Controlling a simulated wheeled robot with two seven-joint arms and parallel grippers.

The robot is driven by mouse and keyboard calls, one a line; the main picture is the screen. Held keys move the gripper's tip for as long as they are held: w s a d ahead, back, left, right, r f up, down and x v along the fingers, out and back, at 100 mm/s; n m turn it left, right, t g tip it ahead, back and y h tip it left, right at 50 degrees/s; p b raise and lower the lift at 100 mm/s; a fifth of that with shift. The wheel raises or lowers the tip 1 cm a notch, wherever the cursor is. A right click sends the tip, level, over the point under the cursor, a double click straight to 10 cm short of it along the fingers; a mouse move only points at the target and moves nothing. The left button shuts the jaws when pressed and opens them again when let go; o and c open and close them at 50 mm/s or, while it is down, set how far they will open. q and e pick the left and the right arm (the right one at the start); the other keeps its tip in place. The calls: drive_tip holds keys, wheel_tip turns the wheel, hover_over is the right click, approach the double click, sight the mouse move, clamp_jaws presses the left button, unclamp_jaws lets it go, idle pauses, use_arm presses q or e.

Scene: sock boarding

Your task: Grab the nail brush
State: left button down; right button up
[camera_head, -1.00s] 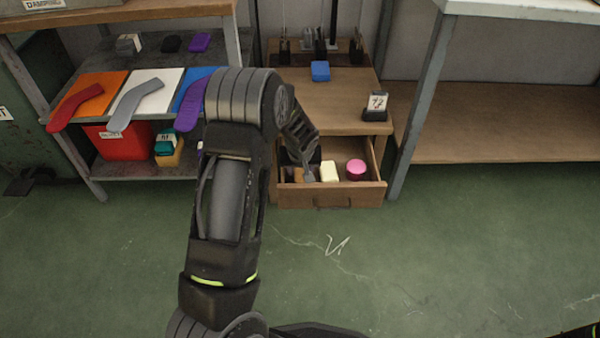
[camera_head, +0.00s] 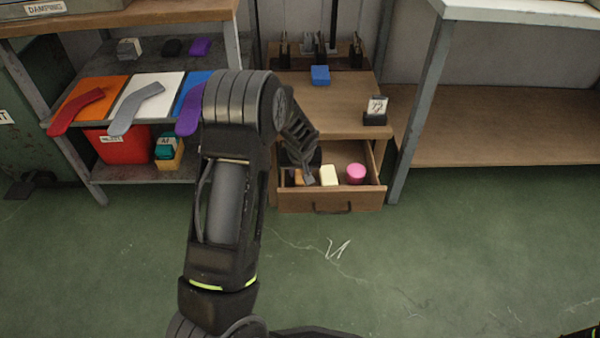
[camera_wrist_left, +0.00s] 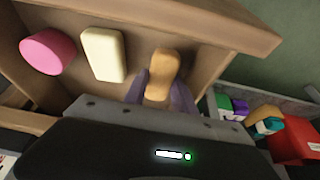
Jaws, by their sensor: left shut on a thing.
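The nail brush appears to be the tan-orange, rounded wooden piece (camera_wrist_left: 162,72) in the open drawer. It shows in the left wrist view between the two fingers. In the head view only a small orange part of it (camera_head: 299,177) shows beside the fingers. My left gripper (camera_head: 304,178) reaches down into the left part of the drawer and is shut on the brush. Its fingers are at the sides of the brush in the left wrist view (camera_wrist_left: 160,95). The brush's underside is hidden. My right gripper is not in view.
The open drawer (camera_head: 330,201) also holds a cream block (camera_head: 328,175) and a pink round piece (camera_head: 355,173), right of the brush. A blue block (camera_head: 320,75) and a small card stand (camera_head: 376,112) are on the cabinet top. Shelves with socks stand left.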

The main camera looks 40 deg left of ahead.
sight(300, 173)
use_arm(q)
wheel_tip(300, 173, up, 9)
drive_tip(key=p, duration=0.3)
